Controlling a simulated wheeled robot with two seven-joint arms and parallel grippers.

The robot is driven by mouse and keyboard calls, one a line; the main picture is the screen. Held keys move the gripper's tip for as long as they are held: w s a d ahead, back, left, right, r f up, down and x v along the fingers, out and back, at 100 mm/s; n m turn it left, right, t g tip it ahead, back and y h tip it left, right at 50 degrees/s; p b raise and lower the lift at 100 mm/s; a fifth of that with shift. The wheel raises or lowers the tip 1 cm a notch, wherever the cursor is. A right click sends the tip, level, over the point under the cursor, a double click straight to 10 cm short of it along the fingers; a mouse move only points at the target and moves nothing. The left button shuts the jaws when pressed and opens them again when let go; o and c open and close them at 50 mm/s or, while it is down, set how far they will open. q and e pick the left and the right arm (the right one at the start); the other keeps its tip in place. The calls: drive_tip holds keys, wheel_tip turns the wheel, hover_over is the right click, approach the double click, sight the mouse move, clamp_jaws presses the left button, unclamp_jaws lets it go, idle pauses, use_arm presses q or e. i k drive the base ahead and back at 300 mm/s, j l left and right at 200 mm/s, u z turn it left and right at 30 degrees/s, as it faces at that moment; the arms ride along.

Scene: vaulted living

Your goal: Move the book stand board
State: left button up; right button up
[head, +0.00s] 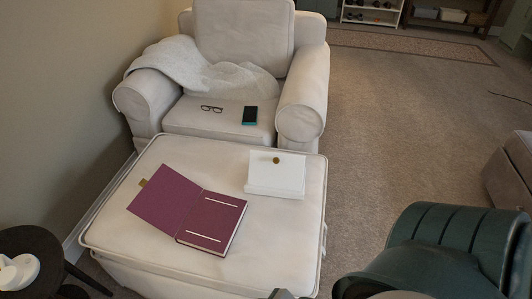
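A white board-like stand (275,175) with a small round brass-coloured knob stands on the cream ottoman (215,258), toward its right side and near the armchair. A purple book (213,221) lies open on the ottoman, left of and nearer than the stand, with a gap between them. Its cover is spread out to the left, with a small gold tab at its corner. Neither of my grippers can be made out. Only small unclear grey and pale pieces show at the bottom edge.
A cream armchair (203,118) behind the ottoman holds a grey throw (237,80), glasses (211,109) and a phone (249,115). A dark green ribbed object (450,245) fills the lower right. A dark round side table (38,245) stands at lower left. Carpet right of the ottoman is clear.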

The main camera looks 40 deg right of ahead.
sight(266, 170)
drive_tip(key=i+j, duration=0.1)
drive_tip(key=j, duration=0.35)
drive_tip(key=z, duration=1.6)
